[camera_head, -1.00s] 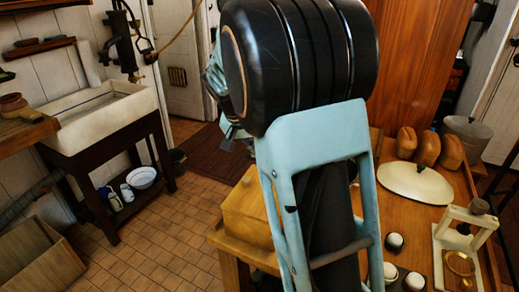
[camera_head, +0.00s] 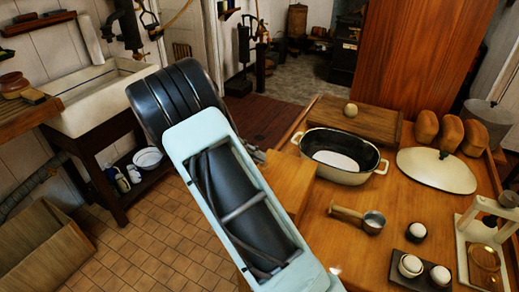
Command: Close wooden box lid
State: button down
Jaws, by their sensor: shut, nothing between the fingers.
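A light wooden box (camera_head: 291,180) sits at the left edge of the wooden table, partly hidden behind my arm. Its visible top looks flat, but I cannot tell whether the lid is fully down. My gripper (camera_head: 254,153) shows only as a small grey part past my arm, just left of the box. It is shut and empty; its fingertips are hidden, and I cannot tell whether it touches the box.
A sink (camera_head: 95,100) stands left. Tiled floor lies clear between.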

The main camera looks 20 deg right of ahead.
jog(key=shift+w+a+f+b, duration=0.1)
jog(key=shift+a+f+b, duration=0.1)
jog(key=shift+f, duration=0.35)
jog(key=shift+w+a+f+b, duration=0.1)
jog(key=shift+f+b, duration=0.1)
jog(key=shift+f, duration=0.35)
